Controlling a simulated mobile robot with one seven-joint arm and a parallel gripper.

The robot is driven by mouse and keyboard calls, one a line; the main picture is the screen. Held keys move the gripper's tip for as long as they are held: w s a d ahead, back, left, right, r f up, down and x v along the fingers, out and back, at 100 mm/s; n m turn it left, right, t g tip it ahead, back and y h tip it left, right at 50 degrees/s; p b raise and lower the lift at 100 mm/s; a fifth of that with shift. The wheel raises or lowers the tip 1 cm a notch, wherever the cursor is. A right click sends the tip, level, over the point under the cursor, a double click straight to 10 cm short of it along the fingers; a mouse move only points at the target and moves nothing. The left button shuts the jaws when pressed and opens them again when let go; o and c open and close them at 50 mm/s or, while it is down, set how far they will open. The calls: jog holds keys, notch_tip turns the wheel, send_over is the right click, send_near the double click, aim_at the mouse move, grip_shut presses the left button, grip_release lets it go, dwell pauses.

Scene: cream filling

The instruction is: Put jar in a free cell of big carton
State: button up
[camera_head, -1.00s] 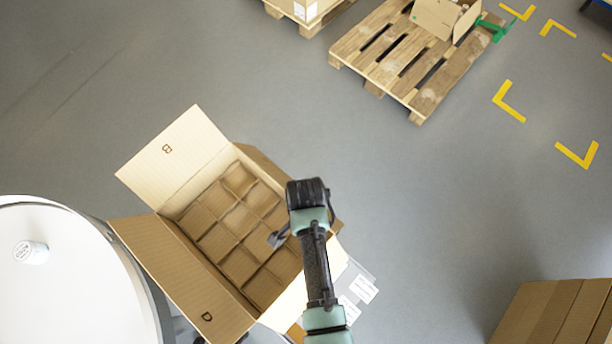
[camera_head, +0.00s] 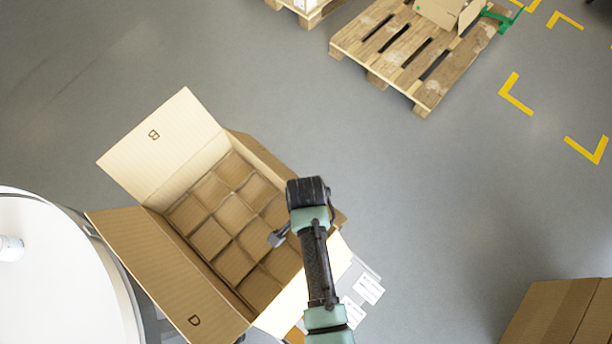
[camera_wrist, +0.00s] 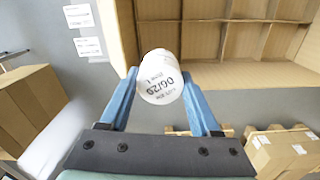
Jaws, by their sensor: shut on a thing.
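A white jar (camera_wrist: 158,80) with dark print is held between the two blue fingers of my gripper (camera_wrist: 160,82) in the wrist view. The big carton (camera_wrist: 235,75) lies behind and above the jar there, its dividers forming cells. In the head view the big carton (camera_head: 168,246) stands open with its flaps spread, and the cells I can see look empty. My arm reaches over its right side and hides some cells. Only a small part of my gripper (camera_head: 278,237) shows there, over the carton's right part; the held jar is hidden in that view.
A round white table (camera_head: 60,290) stands left of the carton, with another white jar (camera_head: 10,248) at the picture edge. A wooden pallet (camera_head: 400,50) with a box lies at the top. A closed brown box (camera_head: 560,312) is at lower right. Grey floor between is clear.

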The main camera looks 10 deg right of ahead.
notch_tip(320, 180, down, 4)
jog(key=b, duration=0.3)
notch_tip(320, 180, down, 13)
jog(key=b, duration=0.9)
jog(key=shift+b, duration=0.4)
jog(key=o, duration=1.5)
notch_tip(320, 180, up, 13)
jog(key=shift+f+p, duration=0.1)
jog(key=shift+p, duration=0.4)
